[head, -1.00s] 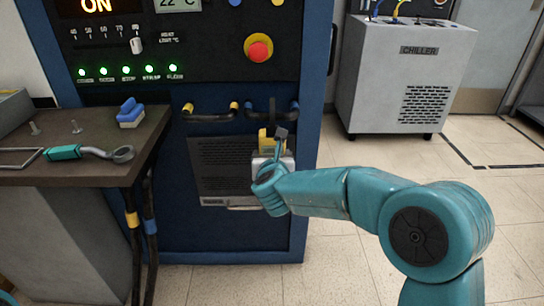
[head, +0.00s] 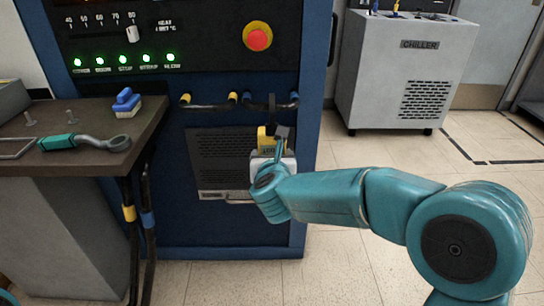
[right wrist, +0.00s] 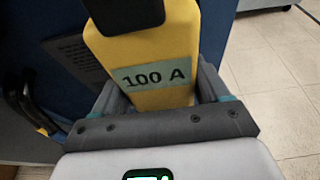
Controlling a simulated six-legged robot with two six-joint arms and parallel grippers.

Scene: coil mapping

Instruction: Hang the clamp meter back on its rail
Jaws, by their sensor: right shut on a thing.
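The clamp meter (head: 264,140) is yellow with a black top part. In the right wrist view its body (right wrist: 165,55) carries a "100 A" label. My right gripper (head: 282,140) is shut on the meter and holds it roughly upright before the blue cabinet. A dark rail with blue ends (head: 285,105) is fixed to the cabinet front. In the head view the meter's black top overlaps this rail; I cannot tell whether they touch. My left gripper is not in view.
A similar bar with yellow ends (head: 208,102) sits left of the rail. A vented panel (head: 215,158) lies behind the meter. A grey chiller (head: 400,65) stands back right.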

